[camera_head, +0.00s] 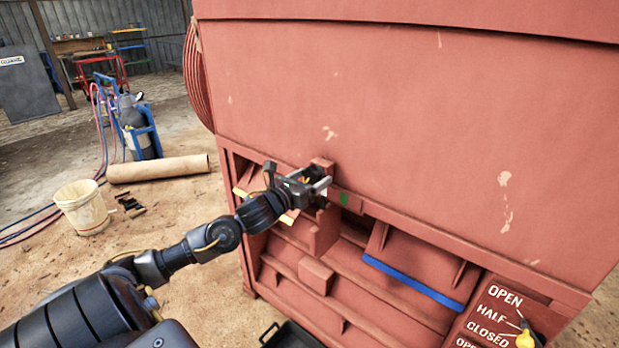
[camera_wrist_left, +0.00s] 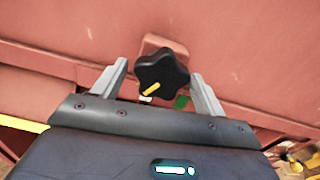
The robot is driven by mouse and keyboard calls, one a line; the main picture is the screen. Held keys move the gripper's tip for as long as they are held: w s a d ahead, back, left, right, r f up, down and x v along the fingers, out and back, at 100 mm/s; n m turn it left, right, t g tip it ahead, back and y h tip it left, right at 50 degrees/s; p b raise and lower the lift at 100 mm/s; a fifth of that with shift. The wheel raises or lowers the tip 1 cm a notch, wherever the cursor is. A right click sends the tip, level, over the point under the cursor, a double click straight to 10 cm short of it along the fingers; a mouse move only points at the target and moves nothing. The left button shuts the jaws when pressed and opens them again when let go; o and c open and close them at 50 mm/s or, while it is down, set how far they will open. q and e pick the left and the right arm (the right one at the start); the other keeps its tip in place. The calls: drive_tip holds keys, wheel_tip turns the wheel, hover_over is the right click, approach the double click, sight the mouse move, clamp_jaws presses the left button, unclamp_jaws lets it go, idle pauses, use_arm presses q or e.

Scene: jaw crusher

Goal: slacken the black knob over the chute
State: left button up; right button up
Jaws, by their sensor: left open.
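The black star-shaped knob (camera_wrist_left: 162,74) with a yellow mark sits on a small red block on the machine's red front, in the left wrist view. My left gripper (camera_wrist_left: 160,80) is open, with one finger on each side of the knob in that view. Gaps show between the fingers and the knob, and how deep it lies between them is unclear. In the head view my left gripper (camera_head: 318,184) is at the upper edge of the machine's open bay, where it mostly hides the knob. My right gripper is out of view.
A blue-edged flap (camera_head: 412,282) lies right of the gripper in the red machine (camera_head: 400,120). A panel marked OPEN, HALF, CLOSED (camera_head: 492,318) is at lower right. A black tray (camera_head: 290,336) is below.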

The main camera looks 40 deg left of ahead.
use_arm(q)
drive_tip(key=shift+a, duration=0.1)
drive_tip(key=c, duration=1)
